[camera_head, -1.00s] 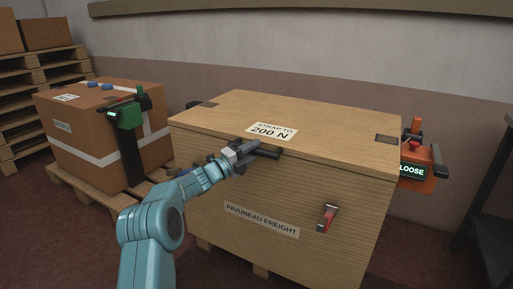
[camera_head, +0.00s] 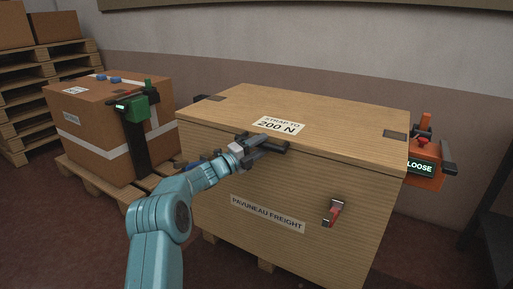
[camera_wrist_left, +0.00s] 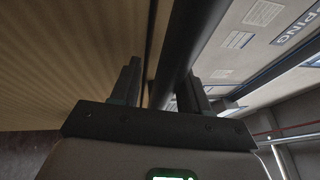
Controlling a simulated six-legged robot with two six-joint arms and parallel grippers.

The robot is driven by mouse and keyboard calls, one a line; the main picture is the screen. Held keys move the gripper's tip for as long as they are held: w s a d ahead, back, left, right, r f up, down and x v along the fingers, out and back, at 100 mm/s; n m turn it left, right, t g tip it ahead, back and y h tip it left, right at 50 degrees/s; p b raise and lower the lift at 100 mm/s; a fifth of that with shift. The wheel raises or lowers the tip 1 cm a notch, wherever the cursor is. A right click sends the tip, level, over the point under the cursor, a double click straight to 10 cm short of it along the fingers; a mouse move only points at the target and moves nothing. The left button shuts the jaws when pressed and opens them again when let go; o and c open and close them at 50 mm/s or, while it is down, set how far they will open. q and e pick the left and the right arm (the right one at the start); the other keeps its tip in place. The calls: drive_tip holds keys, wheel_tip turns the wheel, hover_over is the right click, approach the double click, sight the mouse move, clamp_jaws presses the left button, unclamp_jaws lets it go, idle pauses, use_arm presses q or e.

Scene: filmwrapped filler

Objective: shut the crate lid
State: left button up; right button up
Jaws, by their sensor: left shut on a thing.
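The wooden crate (camera_head: 270,205) stands in the middle of the head view. Its lid (camera_head: 340,121), with a "STRAP TO 200 N" label, lies flat over the crate top; any small gap at the seam is too fine to tell. My left gripper (camera_head: 264,147) is at the lid's front edge, shut on a dark bar handle (camera_head: 284,145). In the left wrist view the bar (camera_wrist_left: 188,45) runs between the two fingers (camera_wrist_left: 160,88). A red latch (camera_head: 334,212) sits on the crate's front face. My right gripper is out of view.
An orange device (camera_head: 424,172) reading "LOOSE" is at the crate's right side. A strapped carton (camera_head: 85,125) with a green device (camera_head: 136,107) stands on a pallet at left. Stacked pallets (camera_head: 20,105) are behind it. A dark stand (camera_head: 490,235) is at far right.

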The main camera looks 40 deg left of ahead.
use_arm(q)
drive_tip(key=p+v, duration=0.2)
drive_tip(key=v, duration=1.4)
drive_tip(key=shift+s, duration=0.2)
drive_tip(key=shift+a, duration=0.1)
